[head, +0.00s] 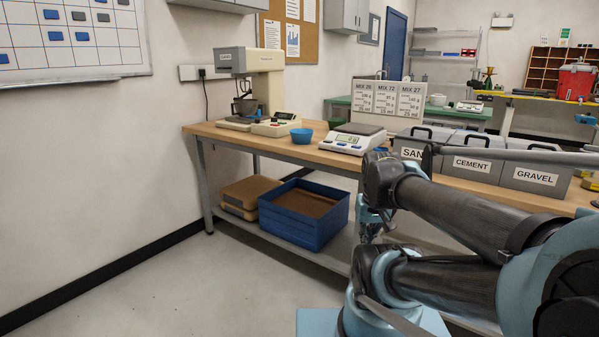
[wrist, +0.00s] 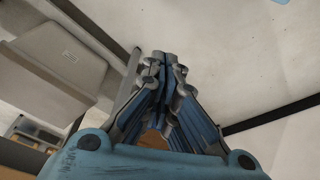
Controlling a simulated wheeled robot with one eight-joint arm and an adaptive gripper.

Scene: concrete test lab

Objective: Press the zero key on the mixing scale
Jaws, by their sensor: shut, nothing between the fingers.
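The mixing scale (head: 353,138) is a white and grey unit with a flat top plate and a lit display on its sloped front. It sits on the wooden bench (head: 310,152), right of a blue bowl (head: 301,135). Its separate keys are too small to tell apart. In the head view my arm reaches in from the right, in front of the bench, and my gripper is mostly hidden behind it. In the wrist view my gripper (wrist: 162,58) shows grey and blue fingers with their tips together and nothing between them. It is apart from the scale, which I cannot make out in the wrist view.
Sand, cement and gravel bins (head: 473,160) stand right of the scale. Mix cards (head: 388,99) stand behind it. A mixer (head: 265,88) stands at the bench's left end. A blue tray (head: 289,228) lies on the lower shelf. The floor (head: 190,285) at front left is clear.

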